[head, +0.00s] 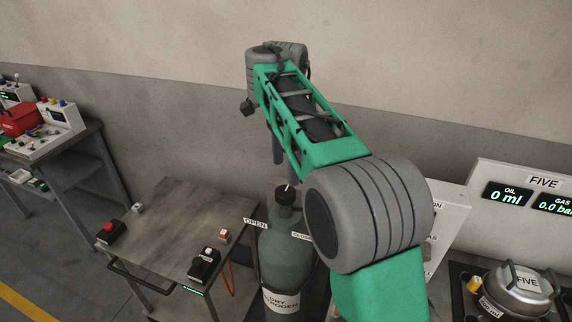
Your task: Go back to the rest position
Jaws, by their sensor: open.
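My arm, green with grey joints, reaches up and forward across the middle of the head view. My gripper (279,158) is partly hidden behind the green arm link. It points down, with its grey fingers apart and nothing seen between them. Below it in the picture stands the grey-green dry nitrogen cylinder (283,262), with a black valve knob (286,195) on top between OPEN and CLOSED labels. The fingertips look a little above the knob; I cannot tell the exact gap.
A metal cart (172,228) on the left carries a red-button box (111,232) and a black switch box (204,264). A workbench (62,150) with a red case stands far left.

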